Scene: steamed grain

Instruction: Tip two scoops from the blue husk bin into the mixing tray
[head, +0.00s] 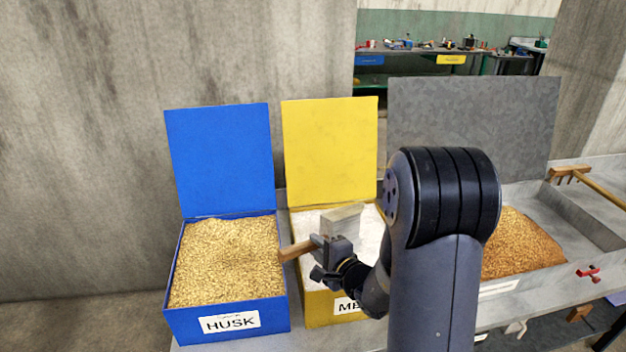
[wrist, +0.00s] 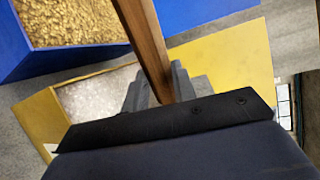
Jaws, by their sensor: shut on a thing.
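My gripper (head: 328,257) is shut on the wooden handle of a metal scoop (head: 343,222). The scoop is over the yellow bin, and its handle points left toward the blue husk bin (head: 183,325). In the wrist view the handle (wrist: 143,40) runs up from between my gripper's fingers (wrist: 163,88). I cannot tell whether the scoop holds anything. The open blue bin, labelled HUSK, is full of golden husk (head: 225,262).
The yellow bin (head: 318,312) holds white material and stands between the blue bin and the tray. Raised blue, yellow and grey lids (head: 420,110) stand behind. A wooden rake (head: 575,175) lies across the tray's right end. A red clamp (head: 589,273) sits on the front edge.

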